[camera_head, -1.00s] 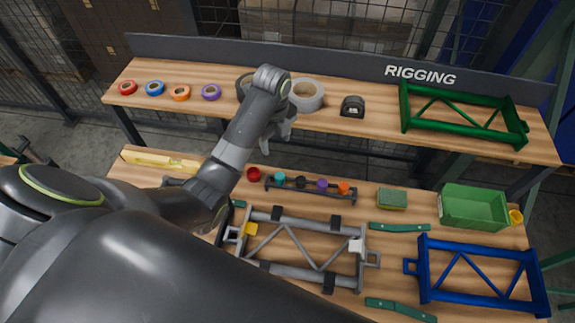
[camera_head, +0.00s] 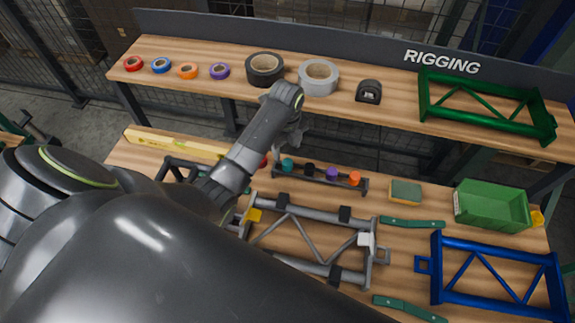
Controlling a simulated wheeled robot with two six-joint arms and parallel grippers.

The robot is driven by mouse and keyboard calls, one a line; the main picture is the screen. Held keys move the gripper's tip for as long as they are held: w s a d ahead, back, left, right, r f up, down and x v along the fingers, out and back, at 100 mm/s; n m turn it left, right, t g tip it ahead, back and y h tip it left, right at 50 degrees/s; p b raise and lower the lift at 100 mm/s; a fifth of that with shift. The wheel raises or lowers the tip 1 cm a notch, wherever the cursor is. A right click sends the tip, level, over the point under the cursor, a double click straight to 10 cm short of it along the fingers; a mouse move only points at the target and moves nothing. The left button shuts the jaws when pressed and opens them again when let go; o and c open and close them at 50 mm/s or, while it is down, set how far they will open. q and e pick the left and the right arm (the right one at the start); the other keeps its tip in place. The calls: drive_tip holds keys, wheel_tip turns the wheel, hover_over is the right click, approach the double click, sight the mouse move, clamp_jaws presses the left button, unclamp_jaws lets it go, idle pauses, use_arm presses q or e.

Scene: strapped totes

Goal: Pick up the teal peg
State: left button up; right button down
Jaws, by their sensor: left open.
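The teal peg (camera_head: 288,166) stands at the left end of a dark peg rack (camera_head: 318,181) on the lower bench, beside black, purple and orange pegs. My left gripper (camera_head: 294,140) is open, just above and behind the teal peg; its fingers are partly hidden by my own wrist. I see nothing between the fingers, and I cannot tell the exact gap to the peg. A red peg (camera_head: 264,161) is mostly hidden behind my left arm. My right gripper is not in view.
A grey frame (camera_head: 290,215) lies in front of the rack, with a blue frame (camera_head: 500,300) to the right. A sponge (camera_head: 405,191) and a green bin (camera_head: 492,206) stand right of the rack. Tape rolls and a green frame (camera_head: 485,118) are on the upper shelf.

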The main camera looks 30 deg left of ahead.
sight(288, 162)
use_arm(q)
drive_tip(key=shift+s+f, duration=0.15)
drive_tip(key=shift+f, duration=0.3)
drive_tip(key=f, duration=0.1)
drive_tip(key=f+p, duration=0.1)
drive_tip(key=f, duration=0.2)
drive_tip(key=shift+s+d+p, duration=0.15)
drive_tip(key=shift+d+p, duration=0.15)
drive_tip(key=shift+p, duration=0.1)
drive_tip(key=shift+f, duration=0.45)
drive_tip(key=c, duration=1.1)
drive_tip(key=shift+r, duration=0.15)
